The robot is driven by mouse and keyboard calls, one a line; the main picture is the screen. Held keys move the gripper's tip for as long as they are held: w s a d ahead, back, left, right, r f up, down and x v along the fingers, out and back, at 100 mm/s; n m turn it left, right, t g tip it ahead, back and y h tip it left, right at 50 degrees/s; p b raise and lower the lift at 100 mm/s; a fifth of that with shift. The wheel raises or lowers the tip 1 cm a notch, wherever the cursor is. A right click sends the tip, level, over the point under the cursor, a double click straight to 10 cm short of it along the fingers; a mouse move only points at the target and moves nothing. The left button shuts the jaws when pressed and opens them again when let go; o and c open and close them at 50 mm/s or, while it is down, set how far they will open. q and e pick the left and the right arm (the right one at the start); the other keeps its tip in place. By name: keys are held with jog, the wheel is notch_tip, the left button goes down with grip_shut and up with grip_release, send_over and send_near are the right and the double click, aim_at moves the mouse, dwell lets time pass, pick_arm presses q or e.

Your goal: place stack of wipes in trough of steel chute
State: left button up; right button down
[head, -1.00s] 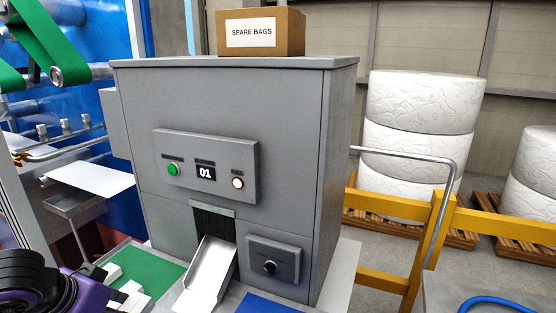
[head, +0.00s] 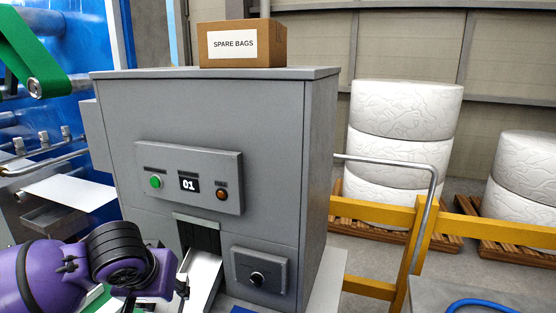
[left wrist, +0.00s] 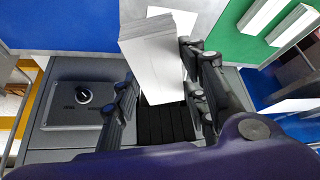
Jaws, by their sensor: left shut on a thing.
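My left gripper (head: 157,297) is low in the head view, in front of the machine and just left of the steel chute (head: 201,274). In the left wrist view my left gripper (left wrist: 158,64) is shut on a white stack of wipes (left wrist: 150,52), a pale block with a layered side. The stack is in front of the chute trough (left wrist: 163,92) and covers part of it. I cannot tell whether the stack touches the trough. The dark chute mouth (left wrist: 165,124) shows between the fingers. My right gripper is not in view.
The grey machine (head: 210,120) bears a panel reading 01 (head: 189,184) and a knob box (head: 260,270). Other white stacks (left wrist: 292,25) lie on a green mat (left wrist: 225,42). A blue mat (left wrist: 60,22) lies on the chute's other side. Yellow rails (head: 375,212) stand at right.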

pick_arm(q)
jog(key=w+d+r, duration=0.1)
jog(key=d, duration=0.5)
jog(key=shift+d+r+m, duration=0.25)
jog(key=shift+m, duration=0.15)
jog(key=shift+a, duration=0.1)
